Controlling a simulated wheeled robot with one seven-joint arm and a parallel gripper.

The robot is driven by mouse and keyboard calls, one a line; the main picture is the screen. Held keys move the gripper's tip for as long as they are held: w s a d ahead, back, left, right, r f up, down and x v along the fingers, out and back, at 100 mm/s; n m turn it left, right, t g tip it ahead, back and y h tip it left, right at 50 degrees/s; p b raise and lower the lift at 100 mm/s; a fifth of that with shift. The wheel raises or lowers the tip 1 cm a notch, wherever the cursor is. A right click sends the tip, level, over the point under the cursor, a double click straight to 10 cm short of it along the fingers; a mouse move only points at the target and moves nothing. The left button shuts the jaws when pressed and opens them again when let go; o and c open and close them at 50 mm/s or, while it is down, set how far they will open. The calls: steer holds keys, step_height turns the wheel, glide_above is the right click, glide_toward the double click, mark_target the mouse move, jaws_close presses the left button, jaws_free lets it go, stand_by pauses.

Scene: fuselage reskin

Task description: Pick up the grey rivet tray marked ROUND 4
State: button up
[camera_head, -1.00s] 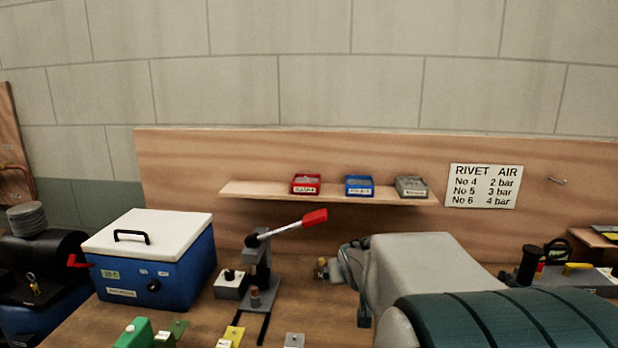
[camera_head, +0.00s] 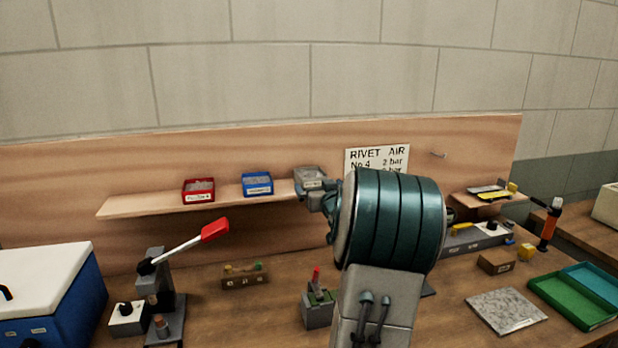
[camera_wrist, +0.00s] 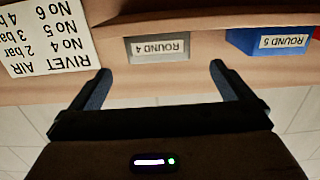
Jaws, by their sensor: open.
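The grey rivet tray (camera_head: 308,174) stands at the right end of the wooden wall shelf in the head view, partly hidden by my arm. In the wrist view, which is upside down, the grey tray (camera_wrist: 158,48) shows its label ROUND 4. My gripper (camera_wrist: 158,72) is open, with its two fingers spread to either side of the tray's face. The tray appears just beyond the fingertips; I cannot tell whether they touch it. In the head view my gripper (camera_head: 312,193) is at the front of the tray, partly hidden by my wrist.
A blue tray (camera_head: 257,184), labelled ROUND 5 in the wrist view (camera_wrist: 275,42), and a red tray (camera_head: 198,190) share the shelf (camera_head: 150,204). The RIVET AIR sign (camera_head: 376,156) is right of the shelf. A red-handled lever press (camera_head: 160,285) stands on the bench below.

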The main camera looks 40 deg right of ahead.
mark_target(310, 172)
steer(key=p+x, duration=0.1)
steer(key=x, duration=0.4)
steer(key=shift+w+d, duration=0.1)
steer(key=shift+w, duration=0.05)
steer(key=shift+w+d+r+p, duration=0.2)
steer(key=shift+w+p, duration=0.1)
steer(key=shift+w, duration=0.1)
steer(key=p+x, duration=0.1)
steer(key=x, duration=0.2)
steer(key=shift+w+d, duration=0.1)
steer(key=shift+w+d+p, duration=0.3)
steer(key=shift+w+p, duration=0.1)
steer(key=shift+w, duration=0.1)
steer(key=c, duration=1.1)
